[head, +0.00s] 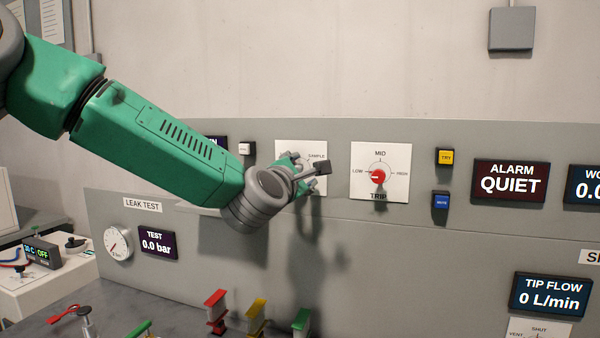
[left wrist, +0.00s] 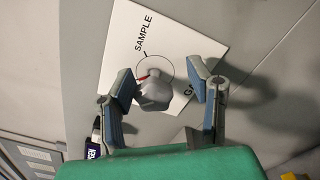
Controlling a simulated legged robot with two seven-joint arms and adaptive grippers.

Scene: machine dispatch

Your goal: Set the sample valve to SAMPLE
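The sample valve is a white plate (head: 318,147) on the grey panel, marked SAMPLE, largely hidden in the head view behind my left gripper (head: 301,173). In the left wrist view the plate (left wrist: 185,45) shows a circle, the SAMPLE label and part of a second label beginning "GA". A grey knob (left wrist: 155,95) with a red mark stands between the fingers of my left gripper (left wrist: 161,78). The fingers are apart, one on each side of it. The left finger is close to the knob; whether it touches I cannot tell. A gap shows at the right finger. My right gripper is in neither view.
Right of the valve is a TRIP dial (head: 380,172) with a red knob, then a yellow button (head: 444,156) and a blue button (head: 441,201). A white button (head: 246,148) is close on the left. Red, yellow and green handles (head: 258,308) rise below.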

